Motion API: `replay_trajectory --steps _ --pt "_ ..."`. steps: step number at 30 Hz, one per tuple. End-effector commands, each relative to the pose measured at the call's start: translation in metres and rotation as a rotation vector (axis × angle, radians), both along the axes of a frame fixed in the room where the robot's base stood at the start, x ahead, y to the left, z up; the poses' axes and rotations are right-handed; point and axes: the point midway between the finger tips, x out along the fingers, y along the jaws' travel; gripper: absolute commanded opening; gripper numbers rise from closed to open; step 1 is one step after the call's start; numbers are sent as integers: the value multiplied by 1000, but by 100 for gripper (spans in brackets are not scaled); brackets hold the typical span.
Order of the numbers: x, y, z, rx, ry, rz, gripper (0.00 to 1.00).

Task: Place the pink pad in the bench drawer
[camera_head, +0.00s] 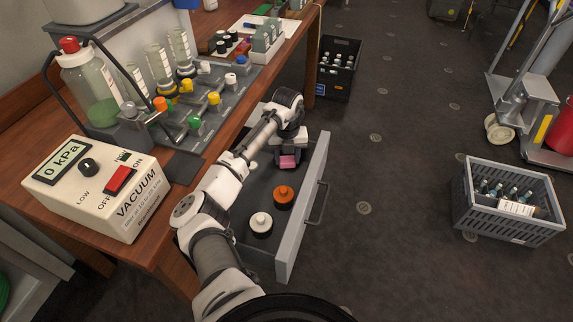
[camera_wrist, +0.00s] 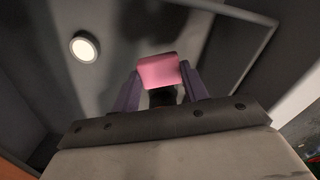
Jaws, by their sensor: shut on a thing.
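The pink pad (camera_head: 288,161) is held between the fingers of my gripper (camera_head: 288,158), over the inside of the open bench drawer (camera_head: 306,201). In the wrist view the pink pad (camera_wrist: 158,70) sits between the two purple-grey fingertips of my gripper (camera_wrist: 160,88), with the dark drawer interior beyond it. I cannot tell whether the pad touches the drawer floor. The drawer is pulled out from the wooden bench (camera_head: 240,95). My arm hides part of its left side.
An orange-topped jar (camera_head: 283,197) and a white-topped jar (camera_head: 261,225) stand in the drawer's near half. A vacuum box (camera_head: 105,185) and a valve manifold with bottles (camera_head: 190,105) are on the bench. A grey crate (camera_head: 510,207) stands on the floor to the right.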

Motion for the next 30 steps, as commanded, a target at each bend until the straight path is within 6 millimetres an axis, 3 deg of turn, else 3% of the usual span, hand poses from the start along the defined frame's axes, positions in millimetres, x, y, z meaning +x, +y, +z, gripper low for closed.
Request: replay_trajectory --steps 12,23,24,29,30 --pt "0 0 -47 0 1 0 23" --pt "0 0 -52 0 0 0 23" --pt "0 0 -53 0 0 0 45" --pt "0 0 -52 0 0 0 66" --pt "0 0 -52 0 0 0 66"
